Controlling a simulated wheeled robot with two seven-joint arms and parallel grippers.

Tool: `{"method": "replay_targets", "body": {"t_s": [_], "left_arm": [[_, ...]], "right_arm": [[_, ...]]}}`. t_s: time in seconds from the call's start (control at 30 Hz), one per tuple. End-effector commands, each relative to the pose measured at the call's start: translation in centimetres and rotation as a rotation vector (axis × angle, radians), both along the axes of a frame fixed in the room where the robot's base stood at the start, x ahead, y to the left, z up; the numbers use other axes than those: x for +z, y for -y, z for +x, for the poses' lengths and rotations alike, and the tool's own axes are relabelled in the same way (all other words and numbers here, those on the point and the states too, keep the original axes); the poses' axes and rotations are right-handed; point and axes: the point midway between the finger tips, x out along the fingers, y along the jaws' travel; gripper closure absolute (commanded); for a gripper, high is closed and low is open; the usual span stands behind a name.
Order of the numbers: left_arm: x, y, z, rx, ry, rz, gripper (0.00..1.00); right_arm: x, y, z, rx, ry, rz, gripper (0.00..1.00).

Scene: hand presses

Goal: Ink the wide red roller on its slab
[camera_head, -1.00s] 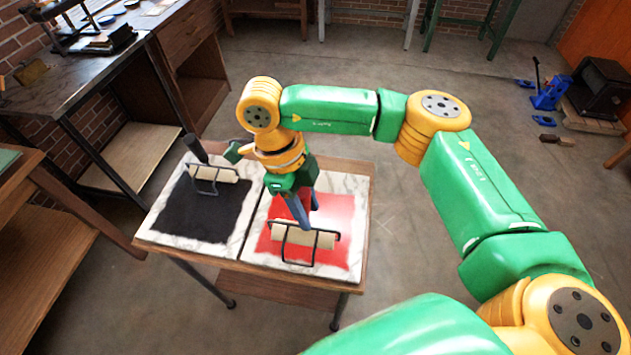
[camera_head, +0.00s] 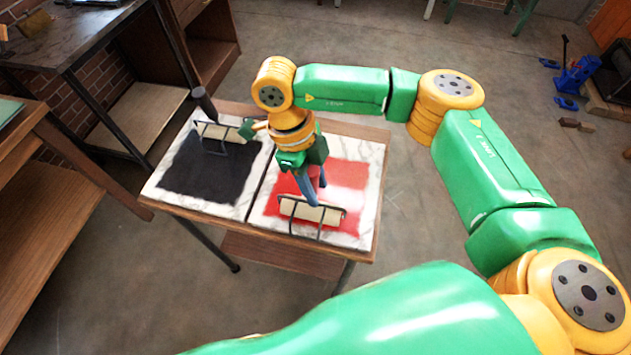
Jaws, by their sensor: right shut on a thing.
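The wide red roller (camera_head: 312,211) has a cream cylinder in a black wire frame. It is at the near part of the red ink patch (camera_head: 350,175) on the right marble slab (camera_head: 368,200). My right gripper (camera_head: 312,199) comes down over it and is shut on the roller; the grip point on the handle is mostly hidden by the fingers. The roller looks to be on or just above the ink; I cannot tell whether it touches. My left gripper is not in view.
A left slab with a black ink patch (camera_head: 205,172) carries a second roller (camera_head: 222,131) with a dark upright handle. Both slabs lie on a small wooden table. Wooden benches stand at the left. A blue tool (camera_head: 577,75) lies on the floor at the right.

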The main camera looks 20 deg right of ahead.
Motion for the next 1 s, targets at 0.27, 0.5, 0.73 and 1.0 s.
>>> {"method": "replay_targets", "body": {"t_s": [0.27, 0.5, 0.73, 1.0], "left_arm": [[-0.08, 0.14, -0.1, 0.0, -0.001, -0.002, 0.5], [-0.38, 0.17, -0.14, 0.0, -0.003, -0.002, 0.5], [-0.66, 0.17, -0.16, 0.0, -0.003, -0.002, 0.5], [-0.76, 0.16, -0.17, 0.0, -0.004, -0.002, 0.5]], "right_arm": [[-0.04, 0.0, 0.01, 0.0, 0.0, 0.0, 1.0], [-0.35, 0.0, 0.01, 0.0, 0.0, 0.0, 1.0], [-0.62, 0.0, 0.0, 0.0, 0.0, 0.0, 1.0], [-0.73, 0.0, 0.0, 0.0, 0.0, 0.0, 1.0]]}}
